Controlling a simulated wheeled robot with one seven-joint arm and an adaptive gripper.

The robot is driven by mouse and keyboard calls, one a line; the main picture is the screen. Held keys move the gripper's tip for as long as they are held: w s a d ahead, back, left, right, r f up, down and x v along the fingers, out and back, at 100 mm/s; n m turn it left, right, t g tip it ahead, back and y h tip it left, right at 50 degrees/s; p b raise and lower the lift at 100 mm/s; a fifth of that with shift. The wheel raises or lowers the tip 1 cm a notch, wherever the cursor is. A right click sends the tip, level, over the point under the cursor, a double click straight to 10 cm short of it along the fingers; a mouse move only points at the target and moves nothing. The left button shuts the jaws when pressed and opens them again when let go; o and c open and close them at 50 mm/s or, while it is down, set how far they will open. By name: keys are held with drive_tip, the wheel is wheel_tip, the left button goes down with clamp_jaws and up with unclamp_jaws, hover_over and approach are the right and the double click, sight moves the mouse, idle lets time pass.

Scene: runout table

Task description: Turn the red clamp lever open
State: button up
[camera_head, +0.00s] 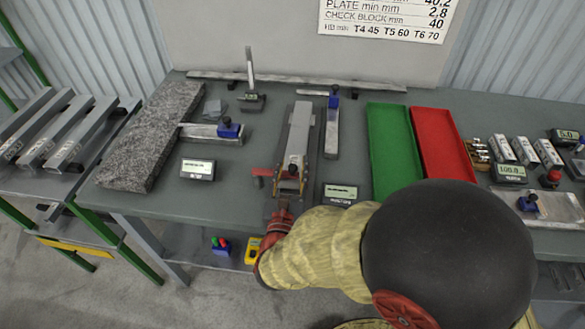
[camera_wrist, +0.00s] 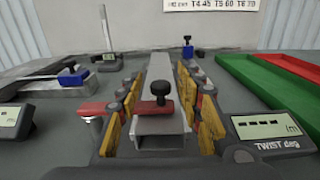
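A red lever (camera_head: 262,172) sticks out at the left side of the metal fixture, close to my gripper. In the wrist view the red lever (camera_wrist: 97,108) sits on a short silver post, just left of my left finger and apart from the space between the fingers. My gripper (camera_wrist: 160,98) is open, its yellow-padded fingers standing either side of the bar's near end. Between them is a dark red block with a black knob (camera_wrist: 160,90), on the near end of the long metal bar (camera_head: 299,128). I cannot tell whether either finger touches anything. In the head view my gripper (camera_head: 288,187) is partly hidden.
A display marked TWIST deg (camera_wrist: 268,130) stands close on the right; another display (camera_head: 197,169) stands left. A granite block (camera_head: 150,135) lies further left. Green (camera_head: 394,150) and red (camera_head: 441,145) trays lie right. A blue-knobbed bar (camera_head: 332,125) lies beside the fixture.

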drive_tip(key=shift+w, duration=0.2)
drive_tip(key=shift+c, duration=0.5)
drive_tip(key=c, duration=0.7)
clamp_jaws()
